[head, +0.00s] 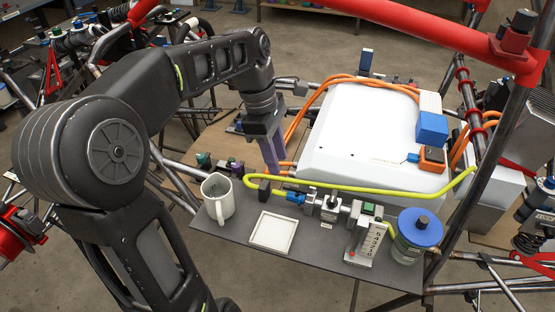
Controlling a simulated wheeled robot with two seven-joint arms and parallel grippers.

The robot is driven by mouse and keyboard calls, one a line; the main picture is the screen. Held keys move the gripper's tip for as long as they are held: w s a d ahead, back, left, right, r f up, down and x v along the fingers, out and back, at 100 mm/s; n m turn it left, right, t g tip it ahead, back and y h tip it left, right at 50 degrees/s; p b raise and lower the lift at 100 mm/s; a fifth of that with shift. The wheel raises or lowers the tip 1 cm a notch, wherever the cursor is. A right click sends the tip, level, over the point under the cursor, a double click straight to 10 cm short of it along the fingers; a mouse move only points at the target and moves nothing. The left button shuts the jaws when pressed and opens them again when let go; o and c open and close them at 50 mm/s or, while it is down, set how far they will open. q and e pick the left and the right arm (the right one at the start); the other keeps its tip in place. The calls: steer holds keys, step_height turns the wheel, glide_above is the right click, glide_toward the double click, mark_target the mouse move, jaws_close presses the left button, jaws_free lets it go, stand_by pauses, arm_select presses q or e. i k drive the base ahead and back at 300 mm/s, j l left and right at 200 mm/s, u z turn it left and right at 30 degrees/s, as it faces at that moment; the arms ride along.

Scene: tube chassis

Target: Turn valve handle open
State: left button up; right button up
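A silver valve body (328,209) sits in the line of fittings along the grey shelf in front of the white box. A small dark part shows on its top; the handle is too small to tell its position. My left gripper (274,165) points down behind the yellow hose, left of the valve and close to the white box's left side. It is apart from the valve. Its purple-grey fingers overlap in this view, so I cannot tell the gap or whether anything is between them. My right gripper is not in view.
A white mug (217,198), a square white tray (262,244), a small gauge-like block (362,245) and a blue-lidded jar (416,238) stand on the grey shelf (315,268). A yellow hose (390,187) runs behind them. A red-and-steel tube frame (490,150) rises at the right.

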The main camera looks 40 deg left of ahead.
mark_target(332, 202)
steer(key=k+l, duration=0.75)
steer(key=l, duration=0.2)
